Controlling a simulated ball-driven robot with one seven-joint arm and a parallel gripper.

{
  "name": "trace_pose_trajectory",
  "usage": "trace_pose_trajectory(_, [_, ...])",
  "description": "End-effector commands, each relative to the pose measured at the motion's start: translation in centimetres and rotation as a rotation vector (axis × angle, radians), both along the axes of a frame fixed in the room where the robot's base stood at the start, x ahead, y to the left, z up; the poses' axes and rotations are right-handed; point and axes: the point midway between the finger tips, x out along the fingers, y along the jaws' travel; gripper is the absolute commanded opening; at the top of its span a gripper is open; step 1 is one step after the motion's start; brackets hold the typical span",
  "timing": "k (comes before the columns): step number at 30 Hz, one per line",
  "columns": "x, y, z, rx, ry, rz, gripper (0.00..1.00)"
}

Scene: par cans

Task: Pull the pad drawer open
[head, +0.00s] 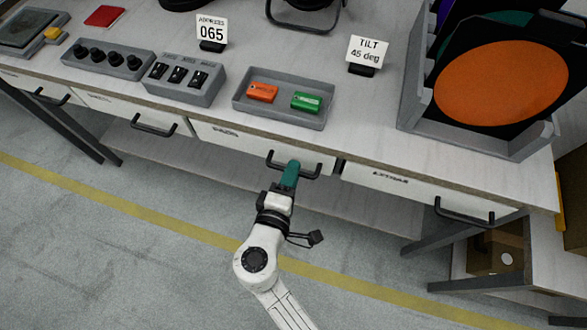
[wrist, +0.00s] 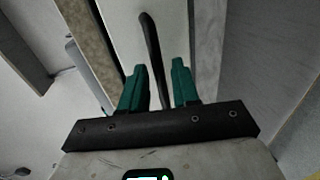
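The drawer (head: 235,137) in the middle of the bench front has a white face, a small label too blurred to read, and a black bar handle (head: 316,171). I cannot confirm from the label that it is the pad drawer. Its front looks about flush with the bench. My gripper (head: 291,170), with teal fingers, is at the left part of this handle. In the wrist view the handle bar (wrist: 151,45) runs between the two fingers, one on each side. The fingers look apart, with a narrow gap beside the bar.
Other drawers with black handles flank it, at left (head: 130,118) and right (head: 400,188). On the bench, a grey tray (head: 282,112) holds an orange and a green block. Switch boxes (head: 183,80) stand left; a rack with an orange disc (head: 500,83) stands right. Floor in front is clear.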

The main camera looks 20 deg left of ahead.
Motion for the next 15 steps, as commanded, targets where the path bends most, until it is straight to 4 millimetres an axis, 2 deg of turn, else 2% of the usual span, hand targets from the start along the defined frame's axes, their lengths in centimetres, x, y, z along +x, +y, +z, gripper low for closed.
trace_pose_trajectory(6, [1.5, 0.0, -0.3, 0.0, 0.0, -0.001, 0.3])
trace_pose_trajectory(15, [1.6, 0.0, -0.3, 0.001, 0.0, 0.0, 0.28])
